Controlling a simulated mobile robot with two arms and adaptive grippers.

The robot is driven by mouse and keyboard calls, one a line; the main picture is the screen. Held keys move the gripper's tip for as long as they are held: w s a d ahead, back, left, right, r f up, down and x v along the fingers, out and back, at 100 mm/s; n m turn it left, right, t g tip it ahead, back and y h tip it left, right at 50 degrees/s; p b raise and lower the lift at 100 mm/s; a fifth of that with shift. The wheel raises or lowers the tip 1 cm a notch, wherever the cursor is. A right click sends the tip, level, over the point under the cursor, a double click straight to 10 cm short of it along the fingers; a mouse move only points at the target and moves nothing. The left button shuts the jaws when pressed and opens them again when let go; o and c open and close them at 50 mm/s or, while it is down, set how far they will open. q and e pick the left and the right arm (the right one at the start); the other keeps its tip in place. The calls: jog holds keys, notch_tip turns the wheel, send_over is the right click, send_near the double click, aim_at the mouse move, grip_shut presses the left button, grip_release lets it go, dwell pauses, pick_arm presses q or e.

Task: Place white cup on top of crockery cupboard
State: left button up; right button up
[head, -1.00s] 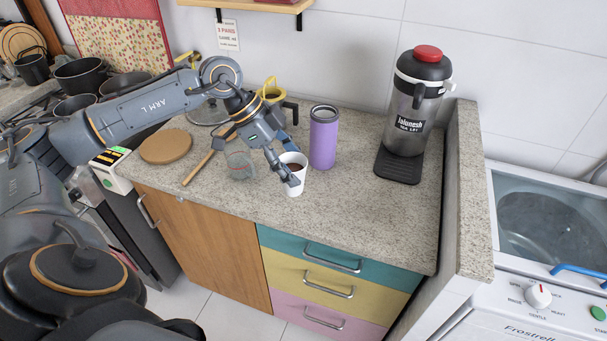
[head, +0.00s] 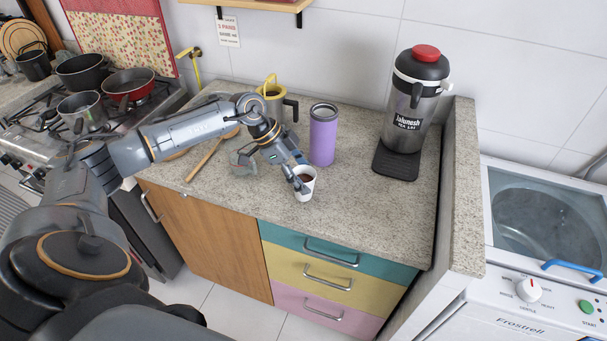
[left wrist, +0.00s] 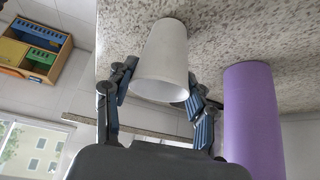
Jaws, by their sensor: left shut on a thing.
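In that view a small cabinet with yellow, green and blue fronts (left wrist: 38,48) is on the far wall. I cannot tell whether it is the crockery cupboard. My right gripper is not in view.
A purple tumbler (head: 323,135) stands just behind the cup. A yellow-rimmed mug (head: 272,100), a glass cup (head: 244,160) and a wooden spoon (head: 205,158) are to the left. A drink dispenser (head: 407,110) stands at the right. The front right of the counter is clear.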

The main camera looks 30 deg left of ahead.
pick_arm(q)
jog(key=o, duration=1)
jog(key=shift+o, duration=0.2)
jog(key=b+v, duration=0.2)
jog(key=v, duration=1)
jog(key=shift+b, duration=0.3)
